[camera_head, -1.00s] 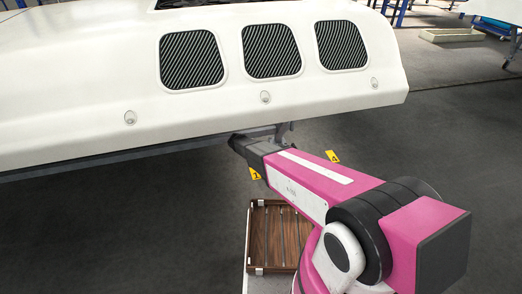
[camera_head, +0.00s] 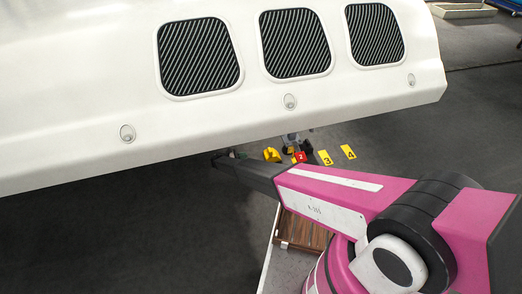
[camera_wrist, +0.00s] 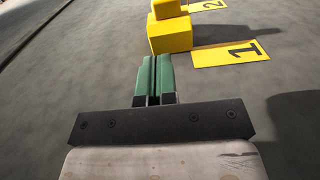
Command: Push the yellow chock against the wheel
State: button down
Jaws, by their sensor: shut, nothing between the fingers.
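The yellow chock (camera_head: 271,155) lies on the floor under the edge of the white body in the head view. In the wrist view the chock (camera_wrist: 170,36) is a yellow block with a smaller raised part, just beyond my fingertips with a gap. A dark wheel (camera_head: 307,147), small and partly hidden, shows right of the chock in the head view; it is not visible in the wrist view. My gripper (camera_wrist: 154,62) has green fingers, shut and empty, pointing toward the chock. In the head view my gripper (camera_head: 219,159) is left of the chock, low beneath the body's edge.
A yellow card marked 1 (camera_wrist: 232,53) lies right of the chock, with card 2 (camera_wrist: 207,5) beyond. A red card (camera_head: 299,158) and yellow cards 3 (camera_head: 325,158) and 4 (camera_head: 348,153) run rightward. The white body (camera_head: 200,125) overhangs. Grey floor is open at left.

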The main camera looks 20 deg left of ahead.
aim_at(264, 151)
jog(key=x, duration=1.3)
jog(key=shift+w+d+r, duration=0.1)
jog(key=shift+w+d, duration=0.05)
jog(key=shift+d, duration=0.1)
